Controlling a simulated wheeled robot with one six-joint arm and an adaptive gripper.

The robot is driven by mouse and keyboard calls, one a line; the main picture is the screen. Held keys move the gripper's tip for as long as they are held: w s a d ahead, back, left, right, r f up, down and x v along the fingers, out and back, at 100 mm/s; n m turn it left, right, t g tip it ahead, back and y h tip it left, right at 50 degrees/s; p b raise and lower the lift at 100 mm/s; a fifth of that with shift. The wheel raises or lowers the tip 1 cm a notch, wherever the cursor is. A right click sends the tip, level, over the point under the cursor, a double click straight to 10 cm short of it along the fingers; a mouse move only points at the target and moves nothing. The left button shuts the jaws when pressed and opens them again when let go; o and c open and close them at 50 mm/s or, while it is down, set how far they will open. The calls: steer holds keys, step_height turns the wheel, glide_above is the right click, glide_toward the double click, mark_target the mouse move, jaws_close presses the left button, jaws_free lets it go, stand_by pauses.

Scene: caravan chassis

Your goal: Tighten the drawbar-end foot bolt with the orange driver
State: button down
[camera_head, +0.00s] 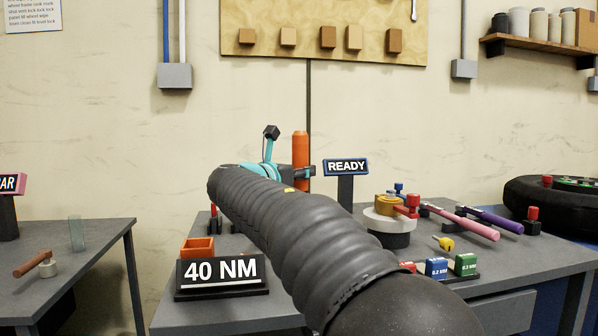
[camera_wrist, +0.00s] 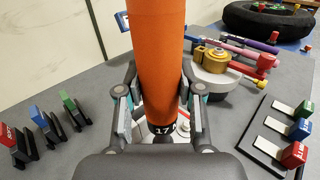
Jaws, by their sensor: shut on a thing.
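The orange driver (camera_wrist: 158,60) stands upright between the fingers of my gripper (camera_wrist: 160,112) in the wrist view. My gripper is shut on it. A black band marked "17" shows at the driver's lower end. In the head view the driver (camera_head: 300,150) rises behind my dark arm, and my gripper shows only partly beside it. A pale round piece (camera_wrist: 182,127) lies behind the driver's lower end; I cannot tell whether they touch. I cannot make out the drawbar-end foot bolt in either view.
On the bench stand a "40 NM" sign (camera_head: 222,274), an orange open box (camera_head: 198,249) and a "READY" sign (camera_head: 346,168). A gold-topped round fixture (camera_head: 390,207), pink tool (camera_head: 465,223) and purple tool (camera_head: 495,220) are right. Coloured blocks (camera_head: 436,267) sit near the front.

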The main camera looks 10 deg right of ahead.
mark_target(296, 157)
steer(key=shift+f+b, duration=0.55)
steer(key=shift+f, duration=0.45)
stand_by(2.4)
steer(key=shift+r, duration=0.1)
steer(key=shift+r+p, duration=2.45)
steer(key=shift+r, duration=0.25)
